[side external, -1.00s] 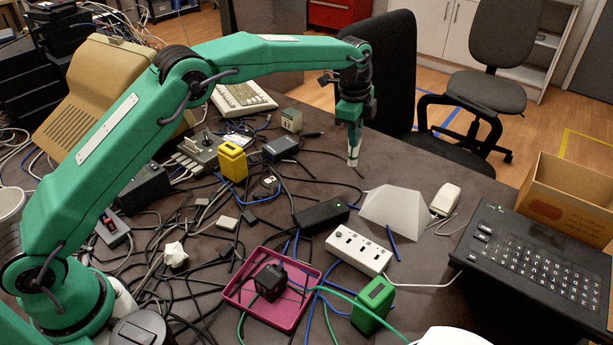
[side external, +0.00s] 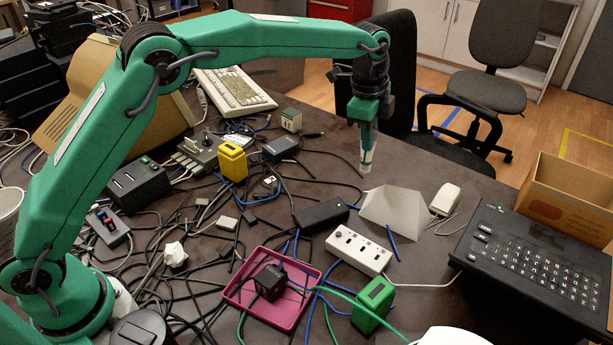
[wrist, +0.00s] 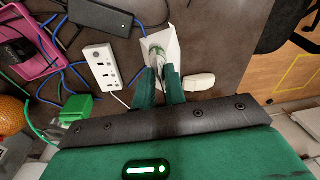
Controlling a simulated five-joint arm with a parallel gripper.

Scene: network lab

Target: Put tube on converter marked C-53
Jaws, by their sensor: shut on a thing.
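My gripper (side external: 366,121) is shut on a clear tube (side external: 366,158) with a green and white band. The tube hangs nearly upright above the far part of the table; in the wrist view the tube (wrist: 158,50) shows between the fingers. Several small box-shaped converters stand about: a yellow one (side external: 232,161), a green one (side external: 373,303), a black one (side external: 269,283) in the pink tray, and a pale grey-green one (side external: 291,120). Their markings are too small to read, so I cannot tell which is C-53. The tube is apart from all of them.
A pale wedge-shaped block (side external: 393,210) stands below and right of the tube. A white power strip (side external: 358,250), black adapter (side external: 321,214), pink tray (side external: 234,293), white mouse (side external: 445,199) and black keyboard (side external: 535,265) lie nearer. Tangled cables cover the left and middle.

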